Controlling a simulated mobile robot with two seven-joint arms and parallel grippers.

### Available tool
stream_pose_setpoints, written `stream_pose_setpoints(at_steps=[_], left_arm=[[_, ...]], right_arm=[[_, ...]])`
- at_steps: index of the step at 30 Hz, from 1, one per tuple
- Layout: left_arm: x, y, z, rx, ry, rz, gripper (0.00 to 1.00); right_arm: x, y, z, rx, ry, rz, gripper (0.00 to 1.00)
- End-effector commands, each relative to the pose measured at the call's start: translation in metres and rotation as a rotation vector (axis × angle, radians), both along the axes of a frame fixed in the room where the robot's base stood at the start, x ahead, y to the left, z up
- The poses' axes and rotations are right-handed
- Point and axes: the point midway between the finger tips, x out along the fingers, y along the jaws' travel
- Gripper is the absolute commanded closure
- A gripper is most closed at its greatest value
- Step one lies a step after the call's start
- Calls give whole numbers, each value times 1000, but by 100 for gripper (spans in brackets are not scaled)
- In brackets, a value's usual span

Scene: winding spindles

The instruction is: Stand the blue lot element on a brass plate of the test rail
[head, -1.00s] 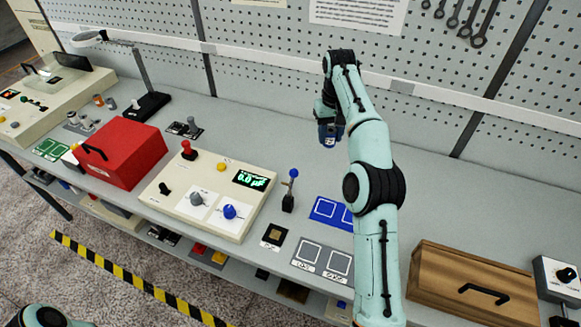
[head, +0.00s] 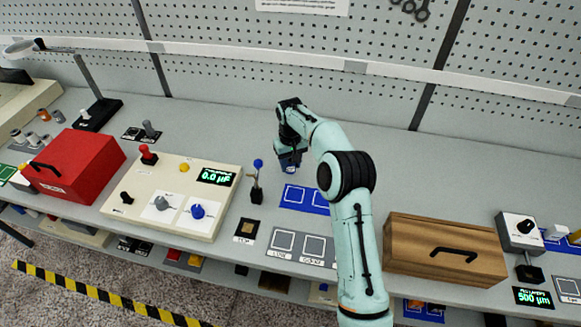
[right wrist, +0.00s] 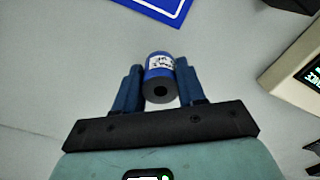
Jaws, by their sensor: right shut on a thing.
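My right gripper (head: 288,152) is shut on the blue element (head: 289,163), behind the blue mat in the head view. In the right wrist view the blue element (right wrist: 160,66) is a cylinder with a white label and a dark, holed end, between the two fingers of the right gripper (right wrist: 158,80). Bench surface shows around it. A small dark plate with a brass-coloured square (head: 246,230) lies near the bench's front edge. I cannot tell whether it belongs to the test rail. My left gripper is out of view.
A cream meter (head: 150,182) with knobs and a display stands left of the blue mat (head: 300,198). A blue-topped lever (head: 257,183) stands between them. A grey two-square plate (head: 300,246) lies in front. A red box (head: 75,165) and wooden box (head: 445,250) flank the area.

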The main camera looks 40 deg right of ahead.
Motion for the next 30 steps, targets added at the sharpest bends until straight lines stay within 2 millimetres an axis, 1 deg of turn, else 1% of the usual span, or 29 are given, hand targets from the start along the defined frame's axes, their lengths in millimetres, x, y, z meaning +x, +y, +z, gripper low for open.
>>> stream_pose_setpoints(at_steps=[1,4,12,16,17,18,19,27,30], left_arm=[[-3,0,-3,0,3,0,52],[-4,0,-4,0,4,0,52],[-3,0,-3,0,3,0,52],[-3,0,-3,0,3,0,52],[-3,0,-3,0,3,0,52],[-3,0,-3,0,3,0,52],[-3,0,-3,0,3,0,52],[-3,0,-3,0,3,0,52],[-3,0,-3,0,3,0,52]], right_arm=[[-1,0,-11,0,3,-1,91],[-1,-1,-18,-1,1,-1,91],[0,-1,-19,-1,-2,-1,91],[0,0,-22,0,0,0,91],[0,0,-23,0,0,0,57],[0,0,-22,0,0,0,44],[0,0,-22,0,0,0,35],[0,0,-22,0,-1,-1,35],[0,-1,-17,-1,-2,-1,35]])
